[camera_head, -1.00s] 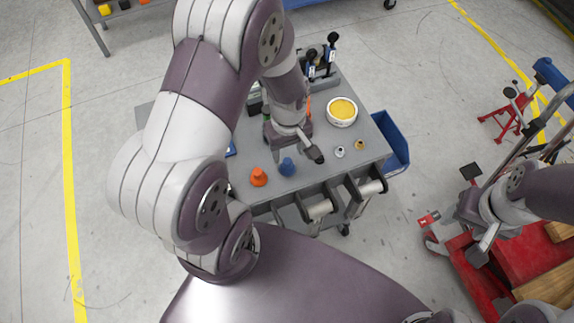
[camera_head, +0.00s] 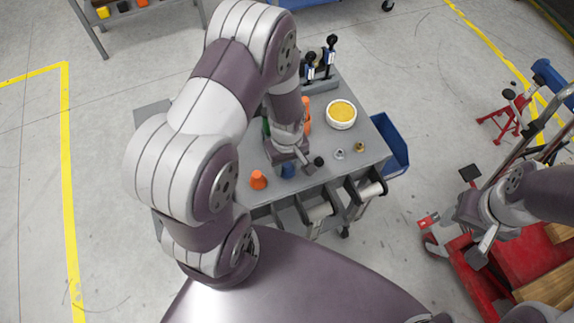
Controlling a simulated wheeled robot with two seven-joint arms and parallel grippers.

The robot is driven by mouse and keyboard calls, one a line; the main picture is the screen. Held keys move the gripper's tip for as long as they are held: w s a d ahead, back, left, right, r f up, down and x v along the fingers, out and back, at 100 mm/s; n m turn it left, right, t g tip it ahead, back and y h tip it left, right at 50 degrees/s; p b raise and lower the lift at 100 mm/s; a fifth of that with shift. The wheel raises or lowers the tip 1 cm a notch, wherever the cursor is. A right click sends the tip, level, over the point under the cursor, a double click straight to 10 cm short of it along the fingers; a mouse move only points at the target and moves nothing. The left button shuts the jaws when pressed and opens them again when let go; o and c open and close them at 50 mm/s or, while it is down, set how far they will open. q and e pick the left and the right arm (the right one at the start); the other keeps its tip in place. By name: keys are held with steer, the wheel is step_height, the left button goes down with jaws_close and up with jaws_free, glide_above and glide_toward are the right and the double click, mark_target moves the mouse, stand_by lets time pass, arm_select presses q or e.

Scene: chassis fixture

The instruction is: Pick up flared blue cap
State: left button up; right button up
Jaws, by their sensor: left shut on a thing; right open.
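The blue cap (camera_head: 288,171) is near the front edge of the grey cart top, partly hidden by my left gripper. My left gripper (camera_head: 289,165) reaches down over it and is shut on it. I cannot tell whether the cap still touches the cart top. An orange cap (camera_head: 258,180) stands just to its left. My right gripper (camera_head: 474,215) is open and empty, off to the right, well away from the cart.
A small black part (camera_head: 319,161), a silver nut (camera_head: 339,154) and a brass nut (camera_head: 359,147) lie to the right. A white bowl (camera_head: 341,125) with yellow contents stands farther back. Black-handled tools (camera_head: 330,55) stand at the rear. A blue bin (camera_head: 393,142) hangs on the right side.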

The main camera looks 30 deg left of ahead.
arm_select(q)
step_height(320, 180, up, 4)
steer(key=shift+r, duration=0.15)
steer(key=d+r, duration=0.6)
steer(key=d, duration=0.5)
steer(key=shift+w+d+r, duration=0.3)
steer(key=shift+d+r, duration=0.05)
